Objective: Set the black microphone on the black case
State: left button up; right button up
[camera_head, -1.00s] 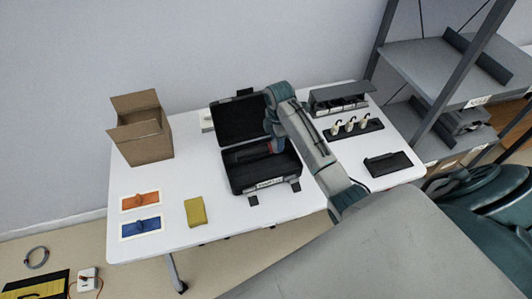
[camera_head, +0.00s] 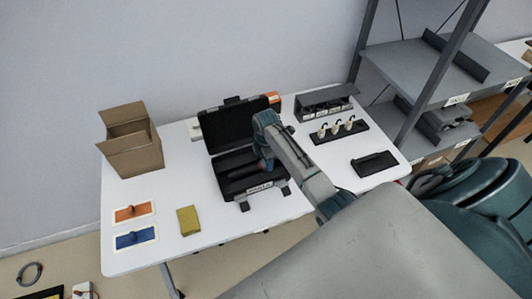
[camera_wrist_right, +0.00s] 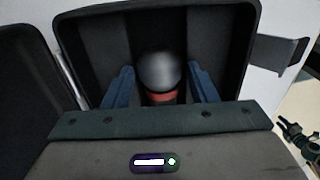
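The black case (camera_head: 259,188) stands open on the white table, its lid (camera_head: 232,126) raised at the back. The case also fills most of the right wrist view (camera_wrist_right: 228,50). The black microphone (camera_wrist_right: 159,72) shows there with a round grey head and a red band; its lower part is hidden by my gripper body. I cannot tell whether it stands or lies. My right gripper (camera_wrist_right: 162,88) is open, with a blue finger on each side of the microphone and gaps between. In the head view my right gripper (camera_head: 265,163) reaches into the case. My left gripper is not in view.
On the white table (camera_head: 180,255) are a cardboard box (camera_head: 134,157), a yellow sponge (camera_head: 188,220), orange (camera_head: 133,212) and blue (camera_head: 135,238) pads, a black rack (camera_head: 340,130) with white pieces, and a black tray (camera_head: 374,164). A grey shelf (camera_head: 440,68) stands at right.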

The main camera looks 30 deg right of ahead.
jog(key=shift+o, duration=0.9)
jog(key=shift+r, duration=0.1)
notch_tip(320, 180, up, 12)
jog(key=b, duration=0.3)
